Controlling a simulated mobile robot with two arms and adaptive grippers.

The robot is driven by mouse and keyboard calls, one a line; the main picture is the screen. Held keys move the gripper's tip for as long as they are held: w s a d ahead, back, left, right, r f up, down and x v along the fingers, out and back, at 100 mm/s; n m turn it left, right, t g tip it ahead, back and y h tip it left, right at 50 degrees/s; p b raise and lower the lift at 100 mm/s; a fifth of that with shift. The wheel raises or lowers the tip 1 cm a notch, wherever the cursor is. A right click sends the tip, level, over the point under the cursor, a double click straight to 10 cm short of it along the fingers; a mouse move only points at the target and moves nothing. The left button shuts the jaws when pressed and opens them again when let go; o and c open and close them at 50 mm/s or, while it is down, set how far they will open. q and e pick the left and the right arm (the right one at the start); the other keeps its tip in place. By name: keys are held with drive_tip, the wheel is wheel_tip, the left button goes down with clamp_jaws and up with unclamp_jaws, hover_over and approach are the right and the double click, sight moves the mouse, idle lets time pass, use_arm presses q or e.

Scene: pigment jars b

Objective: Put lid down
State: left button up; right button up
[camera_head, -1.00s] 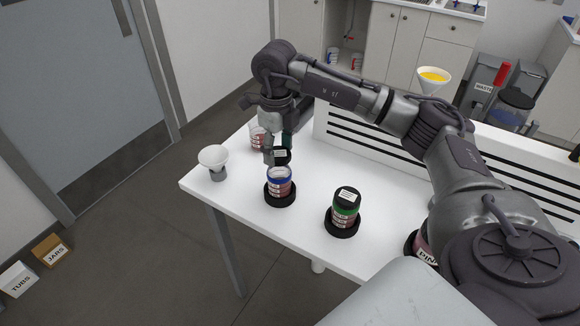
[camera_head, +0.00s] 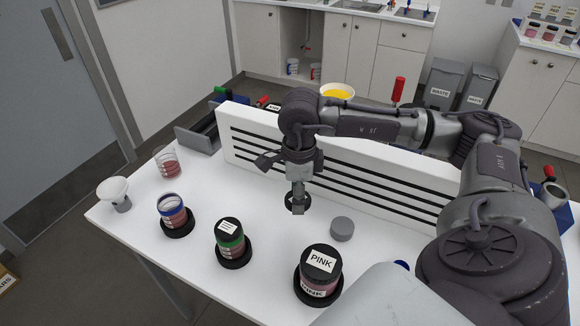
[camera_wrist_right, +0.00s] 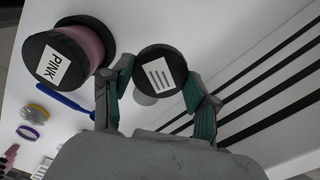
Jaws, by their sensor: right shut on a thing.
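My right gripper (camera_head: 298,208) is shut on a black lid (camera_wrist_right: 160,70) with a white striped label. In the right wrist view the lid sits between the two fingertips, label toward the camera. In the head view the held lid (camera_head: 291,201) is partly hidden by the fingers, near the slatted white panel; its height over the table is hard to tell. An open jar with a blue band (camera_head: 172,212) stands in a black ring at left. A green-banded jar (camera_head: 230,241) and the PINK jar (camera_head: 319,270) wear black lids. My left gripper is not in view.
A grey disc (camera_head: 342,229) lies on the white table right of my gripper. A pink-filled beaker (camera_head: 168,164) and a white funnel (camera_head: 114,190) stand at the left. The slatted panel (camera_head: 240,125) runs behind the gripper. Table between jars and panel is mostly clear.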

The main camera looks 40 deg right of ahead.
drive_tip(key=w+f+b, duration=0.1)
drive_tip(key=w+f, duration=0.1)
drive_tip(key=w, duration=0.1)
drive_tip(key=w+a+f+b, duration=0.1)
drive_tip(key=w+f, duration=0.1)
drive_tip(key=w, duration=0.2)
drive_tip(key=w+f+b, duration=0.1)
drive_tip(key=w+f, duration=0.1)
drive_tip(key=w, duration=0.1)
drive_tip(key=shift+w+a+f+b, duration=0.15)
drive_tip(key=shift+a+f+b, duration=0.05)
drive_tip(key=shift+f+b, duration=0.2)
drive_tip(key=shift+w+f, duration=0.2)
drive_tip(key=shift+w, duration=0.25)
drive_tip(key=shift+f+b, duration=0.3)
drive_tip(key=shift+b, duration=0.1)
wheel_tip(320, 180, down, 3)
drive_tip(key=shift+r+b, duration=0.15)
drive_tip(key=shift+b, duration=0.7)
drive_tip(key=shift+f, duration=0.35)
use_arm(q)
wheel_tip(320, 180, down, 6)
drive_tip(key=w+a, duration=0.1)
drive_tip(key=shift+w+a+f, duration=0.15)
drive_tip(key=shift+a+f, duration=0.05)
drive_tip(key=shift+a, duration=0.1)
use_arm(e)
drive_tip(key=shift+r, duration=0.1)
